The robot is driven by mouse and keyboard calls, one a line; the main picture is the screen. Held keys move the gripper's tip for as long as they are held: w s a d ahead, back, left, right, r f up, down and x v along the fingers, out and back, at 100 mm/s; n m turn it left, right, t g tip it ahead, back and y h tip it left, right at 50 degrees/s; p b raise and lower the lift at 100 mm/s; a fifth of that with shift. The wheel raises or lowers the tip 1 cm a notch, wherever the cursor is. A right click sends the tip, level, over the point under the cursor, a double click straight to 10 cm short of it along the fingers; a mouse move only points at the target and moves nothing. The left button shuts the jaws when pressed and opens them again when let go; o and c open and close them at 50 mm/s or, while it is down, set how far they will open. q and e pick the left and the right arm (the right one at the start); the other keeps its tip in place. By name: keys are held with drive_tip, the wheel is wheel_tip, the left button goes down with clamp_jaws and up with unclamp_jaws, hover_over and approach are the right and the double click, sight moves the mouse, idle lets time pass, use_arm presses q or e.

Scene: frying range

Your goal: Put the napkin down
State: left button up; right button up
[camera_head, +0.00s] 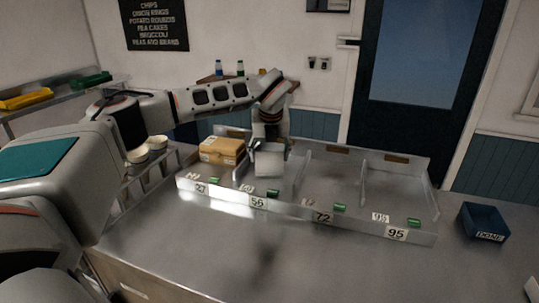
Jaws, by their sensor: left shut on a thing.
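My left gripper (268,147) reaches in from the left and points down over the metal divided tray (372,221). It is shut on the napkin (269,165), a small pale grey-white piece below the fingers. The napkin is over the second compartment from the left, behind the label 56. I cannot tell whether it touches the compartment floor. My arm and gripper hide part of the tray's back. My right gripper is not in view.
A cardboard box (222,150) sits in the leftmost compartment. Small green items (340,208) lie along the tray's front. A dark blue bin (484,222) labelled DONE stands at the right. Pale cups (158,142) stand at the left. The counter's front (265,265) is clear.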

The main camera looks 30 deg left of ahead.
use_arm(q)
drive_tip(key=shift+f, duration=0.15)
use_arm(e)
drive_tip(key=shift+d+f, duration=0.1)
use_arm(q)
drive_tip(key=shift+f, duration=0.1)
drive_tip(key=o, duration=0.7)
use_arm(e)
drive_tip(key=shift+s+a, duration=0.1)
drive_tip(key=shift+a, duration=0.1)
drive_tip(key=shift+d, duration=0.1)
use_arm(q)
drive_tip(key=shift+r, duration=0.3)
drive_tip(key=shift+b+v, duration=0.9)
drive_tip(key=shift+v, duration=4.95)
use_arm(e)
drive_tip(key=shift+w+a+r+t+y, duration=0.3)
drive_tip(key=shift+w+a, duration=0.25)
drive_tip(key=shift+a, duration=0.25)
use_arm(q)
drive_tip(key=shift+s+d+f, duration=0.1)
drive_tip(key=shift+s+f, duration=0.05)
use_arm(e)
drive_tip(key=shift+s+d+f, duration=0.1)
